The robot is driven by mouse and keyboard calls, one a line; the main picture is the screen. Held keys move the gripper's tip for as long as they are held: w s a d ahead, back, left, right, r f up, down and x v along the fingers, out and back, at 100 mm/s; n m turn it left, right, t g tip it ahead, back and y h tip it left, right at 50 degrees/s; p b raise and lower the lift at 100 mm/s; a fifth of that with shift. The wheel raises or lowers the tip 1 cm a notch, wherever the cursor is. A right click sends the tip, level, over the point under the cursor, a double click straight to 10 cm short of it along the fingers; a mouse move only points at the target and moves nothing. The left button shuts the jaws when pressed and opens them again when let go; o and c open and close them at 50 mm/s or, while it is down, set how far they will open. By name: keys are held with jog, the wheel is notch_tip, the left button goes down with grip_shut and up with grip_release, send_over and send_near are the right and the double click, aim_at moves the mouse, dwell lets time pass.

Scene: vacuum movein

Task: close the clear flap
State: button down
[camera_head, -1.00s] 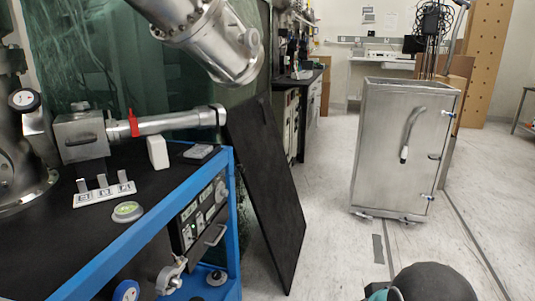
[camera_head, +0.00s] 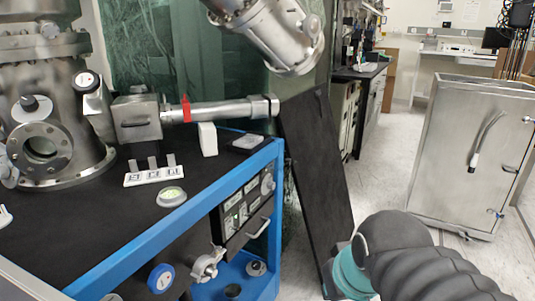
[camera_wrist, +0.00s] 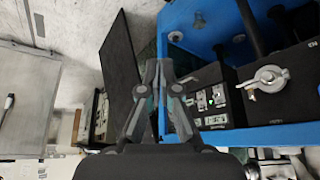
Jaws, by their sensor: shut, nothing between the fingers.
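I cannot make out a clear flap for certain in either view. In the head view, a steel chamber (camera_head: 70,105) with an open-looking round port (camera_head: 45,147) stands at the left. A small metal box (camera_head: 137,118) with a handle joins it to a long steel tube (camera_head: 222,110). My gripper (camera_wrist: 158,66) shows in the wrist view with its fingertips together and nothing between them. It is in front of the blue-framed bench (camera_wrist: 185,110), beside a leaning black panel (camera_wrist: 122,80). In the head view only my dark arm shows, at the lower right.
The black panel (camera_head: 318,175) leans against the bench's right end. A control unit (camera_head: 243,212) and a clamp fitting (camera_head: 207,264) sit under the black bench top. A steel cabinet (camera_head: 470,155) stands at the right. Floor between panel and cabinet is clear.

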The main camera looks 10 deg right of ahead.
jog(key=w+d+r+n+y, duration=0.2)
jog(key=w+r+n, duration=0.2)
jog(key=w+r, duration=0.5)
jog(key=w+d+r+n+y, duration=0.1)
jog(key=w+r+n+y, duration=0.2)
jog(key=w, duration=1)
jog(key=w+d+r+n+y, duration=0.15)
jog(key=w+r+n, duration=0.25)
jog(key=w+r, duration=0.6)
send_over(288, 159)
jog(key=s, duration=0.1)
jog(key=f, duration=0.9)
jog(key=shift+s+d+f, duration=0.1)
jog(key=shift+d, duration=0.2)
jog(key=f, duration=0.4)
jog(key=shift+d, duration=0.2)
jog(key=shift+f+b, duration=0.1)
jog(key=shift+b, duration=0.2)
jog(key=shift+d+f+b, duration=0.25)
jog(key=shift+d+b, duration=0.05)
jog(key=shift+b, duration=0.15)
